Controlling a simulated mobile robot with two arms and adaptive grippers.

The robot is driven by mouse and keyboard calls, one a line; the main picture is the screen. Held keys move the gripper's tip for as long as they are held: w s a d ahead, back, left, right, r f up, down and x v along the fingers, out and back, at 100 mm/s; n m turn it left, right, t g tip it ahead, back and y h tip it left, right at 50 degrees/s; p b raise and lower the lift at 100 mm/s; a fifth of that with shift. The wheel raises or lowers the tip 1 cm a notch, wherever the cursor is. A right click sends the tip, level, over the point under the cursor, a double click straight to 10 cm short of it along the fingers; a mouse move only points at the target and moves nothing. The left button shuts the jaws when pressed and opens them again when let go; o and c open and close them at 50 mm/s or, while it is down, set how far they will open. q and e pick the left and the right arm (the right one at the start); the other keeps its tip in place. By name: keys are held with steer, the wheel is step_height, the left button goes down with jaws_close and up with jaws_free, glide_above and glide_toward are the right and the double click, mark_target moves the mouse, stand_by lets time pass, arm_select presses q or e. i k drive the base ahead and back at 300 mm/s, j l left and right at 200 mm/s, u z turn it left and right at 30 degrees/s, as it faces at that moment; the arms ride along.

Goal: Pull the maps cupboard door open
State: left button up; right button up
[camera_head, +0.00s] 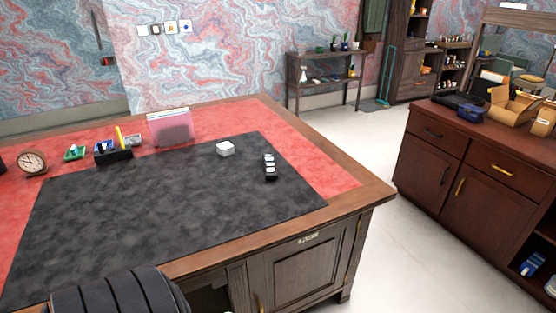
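The desk's cupboard door (306,268) is a dark wood panel in the front of the desk, below the top's right end. A small label plate (308,239) sits above it; its lettering is too small to read surely. Neither of my grippers can be made out in this view.
A black padded, ribbed shape (120,292), perhaps a chair back, stands at the bottom left before the desk (375,192). A reddish-brown cabinet (478,170) stands at right. Pale floor (385,255) lies clear between desk and cabinet. A white cube (225,149) lies on the desktop.

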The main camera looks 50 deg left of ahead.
mark_target(286, 278)
steer(key=u, duration=1.25)
